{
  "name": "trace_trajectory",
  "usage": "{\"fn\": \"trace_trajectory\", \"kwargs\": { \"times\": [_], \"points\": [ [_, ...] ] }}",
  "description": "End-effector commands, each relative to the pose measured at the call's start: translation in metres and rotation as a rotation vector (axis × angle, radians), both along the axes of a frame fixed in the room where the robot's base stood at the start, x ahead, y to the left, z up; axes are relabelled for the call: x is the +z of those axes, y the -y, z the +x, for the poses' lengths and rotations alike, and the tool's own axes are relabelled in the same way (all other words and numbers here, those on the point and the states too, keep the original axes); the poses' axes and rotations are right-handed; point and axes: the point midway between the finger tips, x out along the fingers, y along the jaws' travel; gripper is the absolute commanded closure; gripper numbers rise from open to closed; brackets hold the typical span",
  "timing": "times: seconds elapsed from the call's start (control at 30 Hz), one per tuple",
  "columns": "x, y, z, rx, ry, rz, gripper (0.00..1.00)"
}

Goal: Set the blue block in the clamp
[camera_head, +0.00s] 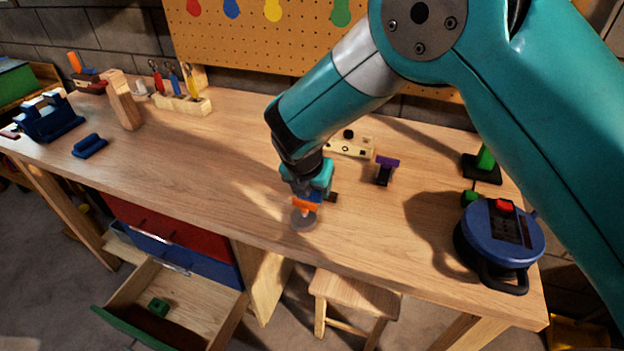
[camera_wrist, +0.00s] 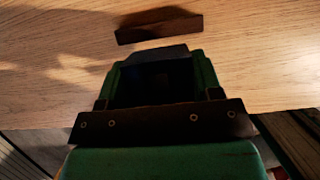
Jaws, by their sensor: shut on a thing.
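A dark blue clamp (camera_head: 48,118) stands at the far left of the bench. A low blue block (camera_head: 89,146) lies on the wood just right of it, apart from it. My gripper (camera_head: 306,192) is over the middle of the bench near the front edge, far from both. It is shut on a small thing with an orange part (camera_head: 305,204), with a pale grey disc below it. The fingers cover most of the held thing, so its shape is unclear. In the wrist view, dark shadow fills the space between my gripper's fingers (camera_wrist: 158,82).
A wooden post (camera_head: 123,100) and tool rack (camera_head: 183,103) stand at the back left. A purple-topped piece (camera_head: 386,162) is right of my gripper; a blue cable reel (camera_head: 500,240) is further right. An open drawer (camera_head: 175,300) juts out below. The left-middle bench is clear.

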Motion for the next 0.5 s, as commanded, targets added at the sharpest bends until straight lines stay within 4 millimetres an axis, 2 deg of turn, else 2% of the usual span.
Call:
{"fn": "trace_trajectory", "kwargs": {
  "times": [0.2,0.5],
  "points": [
    [-0.018,0.0,0.0,-0.001,0.0,0.0,0.64],
    [-0.031,0.0,0.0,0.0,0.0,0.0,0.64]
  ]
}}
